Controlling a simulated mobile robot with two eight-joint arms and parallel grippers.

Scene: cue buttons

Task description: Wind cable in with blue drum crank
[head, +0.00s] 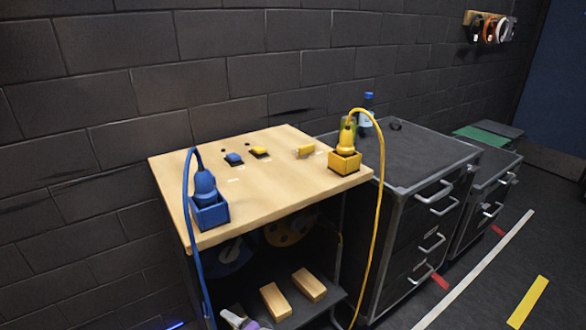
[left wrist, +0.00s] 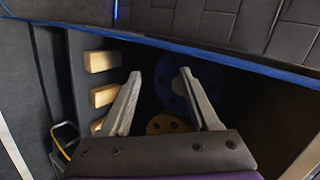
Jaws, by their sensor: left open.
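The blue drum (head: 226,257) sits in shadow under the wooden table, partly hidden by the table edge; its crank cannot be made out. In the left wrist view the blue drum (left wrist: 180,88) shows as a holed disc behind my gripper fingers. The blue cable (head: 189,215) runs from a blue connector (head: 205,184) in a blue holder (head: 211,215) down past the table's front left. My left gripper (left wrist: 160,73) is open and empty, short of the drum. In the head view only part of it (head: 238,320) shows at the bottom edge. My right gripper is not in view.
A yellow drum (head: 288,231) is beside the blue one. Wooden blocks (head: 276,301) lie on the dark low shelf (head: 252,283). The tabletop (head: 262,205) holds a yellow connector (head: 347,137) and small buttons (head: 233,158). A yellow cable (head: 377,225) hangs at right, beside a drawer cabinet (head: 400,250).

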